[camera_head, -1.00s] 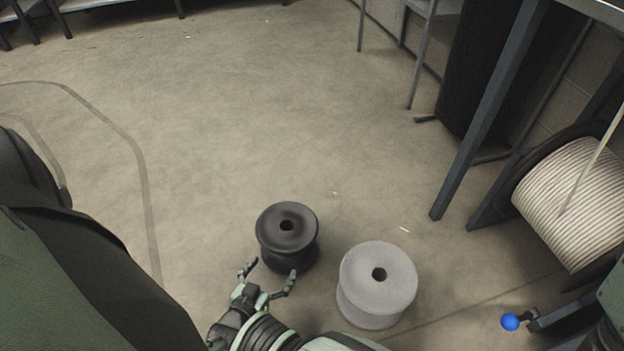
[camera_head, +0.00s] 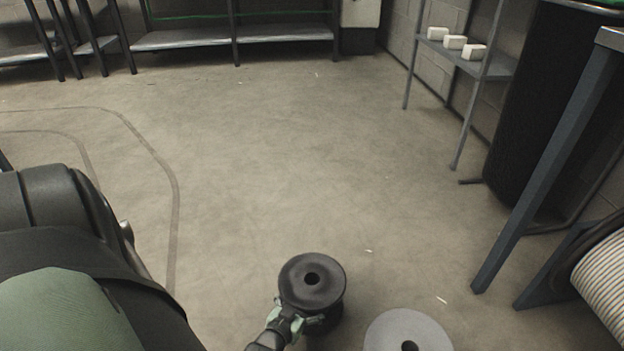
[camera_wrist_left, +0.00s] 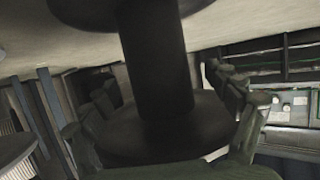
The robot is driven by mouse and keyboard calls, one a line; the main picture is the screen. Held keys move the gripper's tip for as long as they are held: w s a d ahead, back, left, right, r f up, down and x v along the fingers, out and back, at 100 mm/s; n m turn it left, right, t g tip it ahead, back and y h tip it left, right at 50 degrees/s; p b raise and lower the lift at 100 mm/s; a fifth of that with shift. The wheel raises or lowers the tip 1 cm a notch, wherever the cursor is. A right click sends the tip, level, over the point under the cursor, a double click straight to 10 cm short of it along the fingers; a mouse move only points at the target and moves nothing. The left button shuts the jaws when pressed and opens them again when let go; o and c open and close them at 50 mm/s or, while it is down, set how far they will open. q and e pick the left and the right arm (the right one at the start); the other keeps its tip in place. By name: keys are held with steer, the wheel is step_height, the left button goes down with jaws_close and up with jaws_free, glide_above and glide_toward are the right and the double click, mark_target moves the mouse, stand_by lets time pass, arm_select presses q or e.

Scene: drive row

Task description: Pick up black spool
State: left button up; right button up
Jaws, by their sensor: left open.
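The black spool (camera_head: 312,280) stands upright on the floor at the lower middle of the head view. My left gripper (camera_head: 292,324) is low against its near left side, partly hidden by the spool and the picture edge. In the left wrist view the spool's dark core (camera_wrist_left: 157,60) runs between the two spread fingers of my left gripper (camera_wrist_left: 160,85), with a flange at each end. The jaws are open around the core; contact cannot be made out. My right gripper is not in view.
A grey spool (camera_head: 388,330) stands close to the right of the black one. A cable reel (camera_head: 606,275) and a blue-grey frame post (camera_head: 545,170) are at the right. A shelf with white boxes (camera_head: 454,42) is at the back right. The floor beyond the spools is clear.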

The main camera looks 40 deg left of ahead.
arm_select(q)
steer(key=shift+w+a+f, duration=0.2)
steer(key=shift+w, duration=0.4)
steer(key=c, duration=1.6)
steer(key=shift+r, duration=0.1)
